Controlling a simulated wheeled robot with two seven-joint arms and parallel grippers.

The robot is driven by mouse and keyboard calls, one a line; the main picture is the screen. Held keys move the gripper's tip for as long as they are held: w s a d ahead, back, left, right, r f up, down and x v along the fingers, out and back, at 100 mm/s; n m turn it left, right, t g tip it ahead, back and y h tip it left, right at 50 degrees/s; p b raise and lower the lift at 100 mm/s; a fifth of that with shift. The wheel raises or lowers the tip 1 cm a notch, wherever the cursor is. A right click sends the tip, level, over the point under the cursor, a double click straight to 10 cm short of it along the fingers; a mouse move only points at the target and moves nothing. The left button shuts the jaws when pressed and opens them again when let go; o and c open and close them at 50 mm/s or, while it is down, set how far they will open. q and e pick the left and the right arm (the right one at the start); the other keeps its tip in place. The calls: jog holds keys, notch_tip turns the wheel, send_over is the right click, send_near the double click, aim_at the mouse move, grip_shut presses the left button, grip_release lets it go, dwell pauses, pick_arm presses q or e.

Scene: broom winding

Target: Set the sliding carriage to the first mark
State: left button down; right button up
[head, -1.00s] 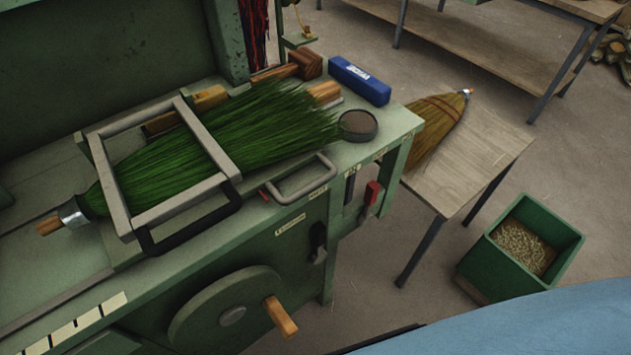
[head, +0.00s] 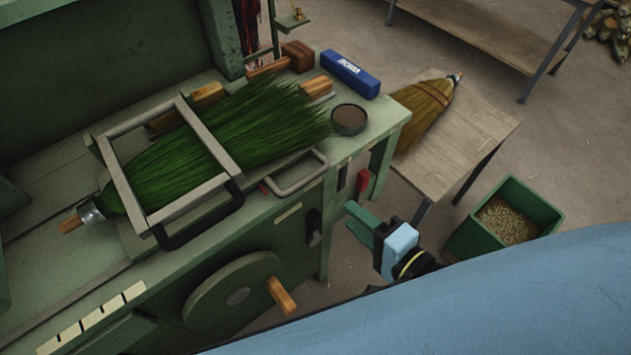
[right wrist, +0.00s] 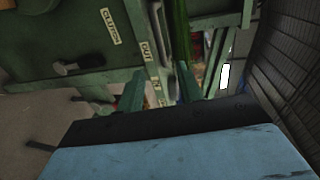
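The sliding carriage appears to be the grey rectangular frame (head: 209,136) with a black handle (head: 203,223), lying over the green broom bristles (head: 266,122) on the machine bed. Several pale mark plates (head: 91,319) run along the bed's front edge at lower left; the carriage is to the right of and behind them. My right gripper (head: 352,220) is in front of the machine's right end, apart from the carriage. Its two green fingers are spread and empty in the right wrist view (right wrist: 157,92). My left gripper is not in view.
A handwheel with a wooden knob (head: 283,297) juts from the machine's front. A grey loop handle (head: 298,174), round dish (head: 348,119) and blue box (head: 350,73) are at the right end. A side table (head: 465,150) and green bin (head: 535,207) stand to the right. The wrist view shows a CLUTCH label (right wrist: 110,26).

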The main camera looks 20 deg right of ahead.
aim_at(310, 181)
jog(key=x, duration=1.2)
jog(key=shift+w+b, duration=0.1)
jog(key=shift+b, duration=0.3)
grip_shut()
